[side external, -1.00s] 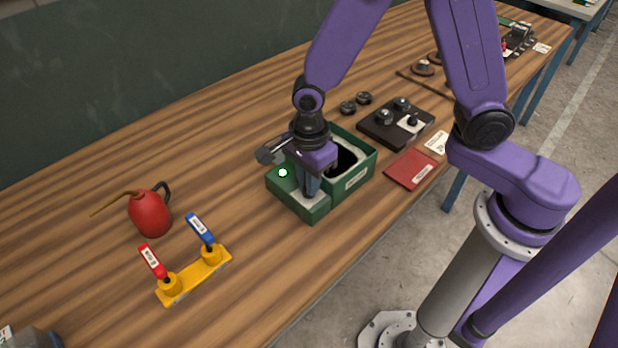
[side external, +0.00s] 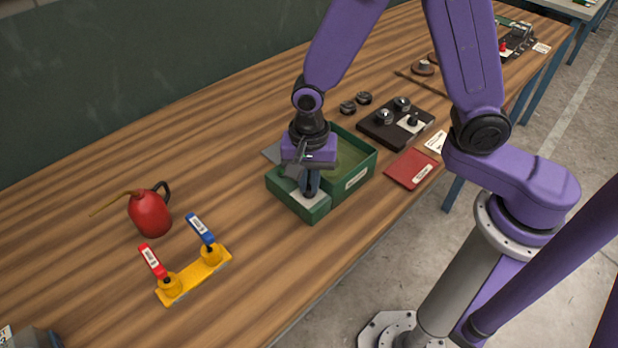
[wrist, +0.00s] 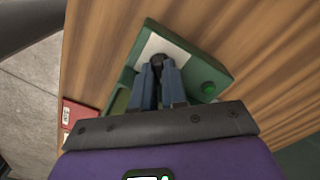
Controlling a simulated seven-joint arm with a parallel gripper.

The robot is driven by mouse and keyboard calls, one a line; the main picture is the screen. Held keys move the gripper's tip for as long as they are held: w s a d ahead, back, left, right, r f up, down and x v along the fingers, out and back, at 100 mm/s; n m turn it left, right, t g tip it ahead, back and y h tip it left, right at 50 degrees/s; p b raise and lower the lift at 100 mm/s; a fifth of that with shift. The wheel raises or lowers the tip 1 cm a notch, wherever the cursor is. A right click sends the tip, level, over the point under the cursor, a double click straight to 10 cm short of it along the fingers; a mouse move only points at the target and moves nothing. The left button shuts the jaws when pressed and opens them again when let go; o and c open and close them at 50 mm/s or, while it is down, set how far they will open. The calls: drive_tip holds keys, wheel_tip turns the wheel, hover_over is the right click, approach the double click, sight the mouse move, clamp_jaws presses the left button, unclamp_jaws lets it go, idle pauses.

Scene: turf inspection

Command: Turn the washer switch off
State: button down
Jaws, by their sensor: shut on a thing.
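The washer is a green box (side external: 318,213) with a pale switch plate (side external: 296,199) at its front left end and an open basin (side external: 350,155) behind it. My gripper (side external: 309,193) points down over the plate. In the wrist view, my blue fingers (wrist: 160,68) are shut on the dark switch knob (wrist: 158,58), which stands on the white plate. The fingers hide much of the knob. A round green lamp (wrist: 209,88) beside the plate looks unlit in the wrist view.
A yellow base with red and blue tagged levers (side external: 198,275) and a red oil can (side external: 150,213) stand to the left. A red booklet (side external: 411,169) and a dark box with knobs (side external: 396,122) lie to the right. The table's front edge is close.

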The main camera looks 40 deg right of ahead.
sight(309, 185)
drive_tip(key=n, duration=0.5)
drive_tip(key=shift+n, duration=2.4)
drive_tip(key=c, duration=1.2)
unclamp_jaws()
drive_tip(key=shift+o, duration=0.2)
drive_tip(key=shift+r, duration=0.15)
wheel_tip(309, 185, up, 17)
drive_tip(key=shift+d, duration=0.1)
